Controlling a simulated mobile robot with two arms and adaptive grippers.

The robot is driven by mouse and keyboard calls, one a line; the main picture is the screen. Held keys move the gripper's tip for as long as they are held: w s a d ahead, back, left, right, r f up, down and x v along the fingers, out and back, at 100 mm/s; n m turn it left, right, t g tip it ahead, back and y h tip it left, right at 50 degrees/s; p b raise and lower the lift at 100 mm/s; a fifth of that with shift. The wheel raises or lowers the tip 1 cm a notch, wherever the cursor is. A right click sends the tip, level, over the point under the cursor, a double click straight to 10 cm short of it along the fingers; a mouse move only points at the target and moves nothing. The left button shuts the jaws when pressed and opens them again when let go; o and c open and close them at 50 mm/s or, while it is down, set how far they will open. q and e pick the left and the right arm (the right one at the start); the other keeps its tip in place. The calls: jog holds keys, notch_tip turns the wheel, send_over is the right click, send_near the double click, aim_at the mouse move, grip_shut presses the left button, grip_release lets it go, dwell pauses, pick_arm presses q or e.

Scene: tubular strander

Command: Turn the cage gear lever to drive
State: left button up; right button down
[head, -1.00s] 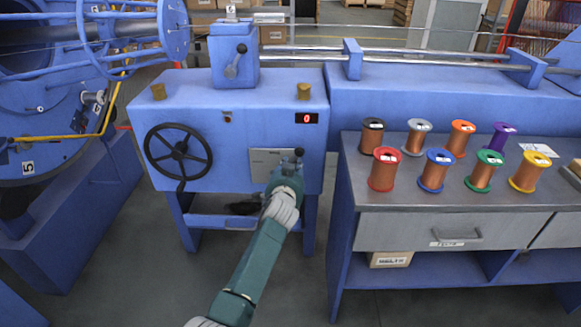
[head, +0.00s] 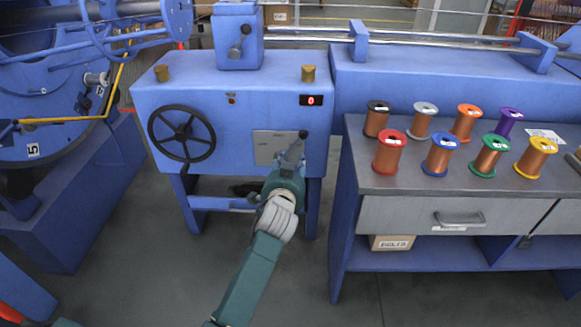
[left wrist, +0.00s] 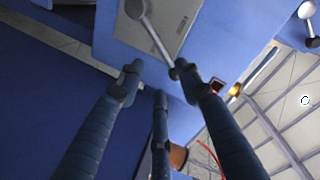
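A lever (head: 293,152) with a grey hub and a dark ball knob sits on a grey plate (head: 266,147) on the blue gearbox front. Its knob points up and slightly right. In the left wrist view, the lever's rod (left wrist: 156,38) runs from the hub to a knob by one fingertip. My left gripper (head: 284,178) is just below and in front of the lever. Its fingers are spread apart in the left wrist view (left wrist: 156,75), and contact with the knob cannot be told. The plate's writing is unreadable. My right gripper is out of view.
A similar lever (head: 238,45) is on the upper box. A black handwheel (head: 181,133) is left of the plate, and a red display (head: 311,100) reads 0. A workbench (head: 360,175) with several wire spools stands at right. The floor in front is clear.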

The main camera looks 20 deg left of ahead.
pick_arm(q)
jog(key=shift+v, duration=1.2)
